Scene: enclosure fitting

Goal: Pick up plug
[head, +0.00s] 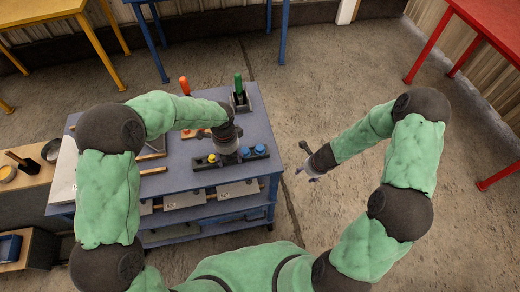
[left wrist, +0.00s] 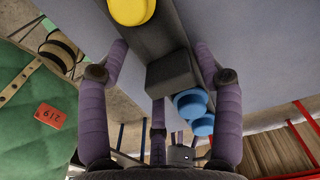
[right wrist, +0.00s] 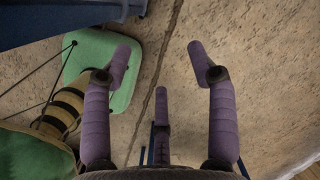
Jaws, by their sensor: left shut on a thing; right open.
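A black rack (head: 204,166) lies near the right front of the blue-grey table. A yellow round plug (head: 212,157) and blue round plugs (head: 260,149) show along it. My left gripper (head: 228,153) is over the rack's middle, between yellow and blue. In the left wrist view its fingers (left wrist: 162,60) are around a dark grey block-shaped plug (left wrist: 172,76), shut on it. The yellow plug (left wrist: 131,10) is beyond it and two blue pieces (left wrist: 190,102) are nearer. Whether the grey plug is clear of the rack cannot be told. My right gripper (head: 311,177) is open and empty, right of the table.
A green-handled item (head: 238,84) stands in a dark holder at the table's back, with an orange-handled item (head: 184,86) to its left. Labelled bins (head: 184,200) sit under the front edge. Bare floor (head: 310,110) lies right of the table; a red table (head: 485,25) is farther right.

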